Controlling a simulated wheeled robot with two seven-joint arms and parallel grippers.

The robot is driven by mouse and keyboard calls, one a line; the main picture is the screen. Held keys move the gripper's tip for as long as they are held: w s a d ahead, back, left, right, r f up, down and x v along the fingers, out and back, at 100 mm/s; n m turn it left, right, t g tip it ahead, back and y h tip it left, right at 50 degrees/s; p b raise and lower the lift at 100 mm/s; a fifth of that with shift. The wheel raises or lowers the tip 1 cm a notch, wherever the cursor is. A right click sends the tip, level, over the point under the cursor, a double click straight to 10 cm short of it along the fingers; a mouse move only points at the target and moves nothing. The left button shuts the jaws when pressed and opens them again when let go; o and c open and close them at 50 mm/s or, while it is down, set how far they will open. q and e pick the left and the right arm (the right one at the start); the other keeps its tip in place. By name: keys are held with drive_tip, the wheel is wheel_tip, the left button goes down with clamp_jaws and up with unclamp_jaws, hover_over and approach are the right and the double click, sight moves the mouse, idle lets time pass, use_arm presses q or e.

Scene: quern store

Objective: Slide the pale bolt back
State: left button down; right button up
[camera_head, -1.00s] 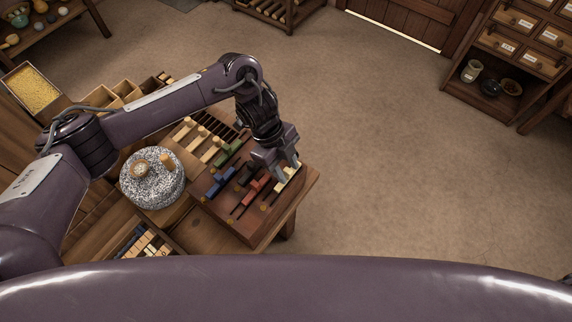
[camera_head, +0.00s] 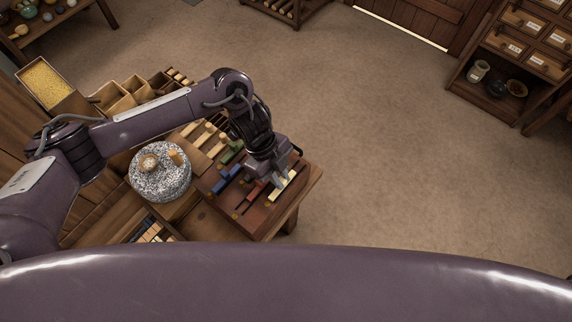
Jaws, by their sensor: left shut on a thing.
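The pale bolt (camera_head: 274,195) is a cream-yellow bar on a dark wooden board (camera_head: 262,228), near its right edge. My left gripper (camera_head: 281,181) points down at the board and is shut on the pale bolt. Its fingers hide part of the bolt. A red bolt (camera_head: 254,191) lies just left of the pale one. A blue bolt (camera_head: 228,178) and a green bolt (camera_head: 231,152) lie farther left on the same board. My right gripper is not in view.
A speckled round quern (camera_head: 160,180) stands left of the board. Pale wooden pegs (camera_head: 205,137) and open boxes (camera_head: 118,98) lie behind. A small-drawer cabinet (camera_head: 520,55) stands at the far right. The floor right of the bench is clear.

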use_arm(q)
drive_tip(key=shift+s+a+f, duration=0.1)
drive_tip(key=shift+s, duration=0.1)
drive_tip(key=c, duration=1.5)
unclamp_jaws()
drive_tip(key=shift+a, duration=0.1)
drive_tip(key=shift+o, duration=0.5)
drive_tip(key=shift+s, duration=0.1)
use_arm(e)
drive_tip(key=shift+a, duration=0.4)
use_arm(q)
drive_tip(key=v, duration=0.8)
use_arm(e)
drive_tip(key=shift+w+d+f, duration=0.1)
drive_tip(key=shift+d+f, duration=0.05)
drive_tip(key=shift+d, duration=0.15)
